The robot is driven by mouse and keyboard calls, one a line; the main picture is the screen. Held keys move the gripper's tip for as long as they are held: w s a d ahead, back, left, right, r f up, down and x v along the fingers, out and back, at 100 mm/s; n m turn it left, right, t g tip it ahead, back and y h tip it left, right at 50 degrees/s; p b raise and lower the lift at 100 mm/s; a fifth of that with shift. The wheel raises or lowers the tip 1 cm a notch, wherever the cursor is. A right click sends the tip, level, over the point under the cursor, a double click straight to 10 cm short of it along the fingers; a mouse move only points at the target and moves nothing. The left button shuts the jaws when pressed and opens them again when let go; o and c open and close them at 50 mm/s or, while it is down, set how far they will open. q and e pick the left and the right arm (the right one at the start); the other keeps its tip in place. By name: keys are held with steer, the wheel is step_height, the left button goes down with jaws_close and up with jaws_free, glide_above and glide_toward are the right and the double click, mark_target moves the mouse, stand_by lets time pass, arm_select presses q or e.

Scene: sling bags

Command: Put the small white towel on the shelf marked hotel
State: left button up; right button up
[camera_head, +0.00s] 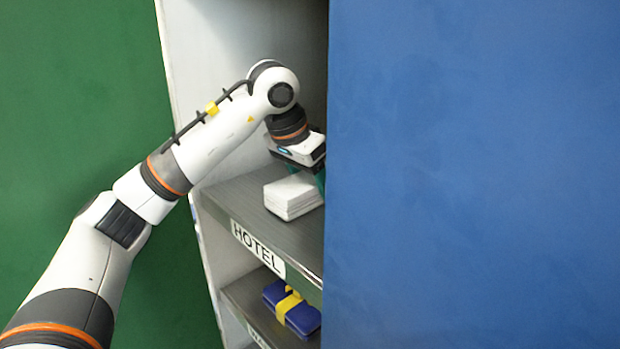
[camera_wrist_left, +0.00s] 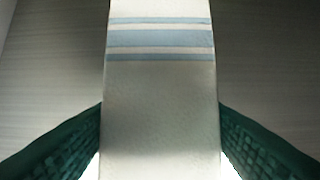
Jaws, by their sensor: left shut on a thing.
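The small white towel (camera_head: 293,196) is folded and sits at the shelf marked HOTEL (camera_head: 250,210), low over its grey surface or resting on it; I cannot tell which. In the left wrist view the towel (camera_wrist_left: 160,90) shows blue stripes across its far part and lies between the two green fingers. My left gripper (camera_head: 318,178) is at the towel, shut on it, with its fingers partly hidden by the towel and the blue panel edge. The HOTEL label (camera_head: 258,249) is on the shelf's front edge. My right gripper is not in view.
A lower shelf (camera_head: 240,297) holds a dark blue folded item with a yellow band (camera_head: 291,308). A large blue panel (camera_head: 470,170) covers the right side and hides part of the shelves. The white side wall (camera_head: 180,60) of the shelf unit stands at left.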

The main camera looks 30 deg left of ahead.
arm_select(q)
steer(key=o, duration=0.6)
steer(key=shift+f, duration=0.15)
steer(key=o, duration=0.4)
steer(key=shift+o, duration=0.2)
steer(key=shift+s+r, duration=0.1)
steer(key=shift+r, duration=0.2)
steer(key=b+v, duration=0.2)
steer(key=v, duration=0.8)
steer(key=shift+r, duration=0.35)
steer(key=shift+s+a+r, duration=0.15)
steer(key=shift+s+r, duration=0.15)
steer(key=shift+r, duration=0.15)
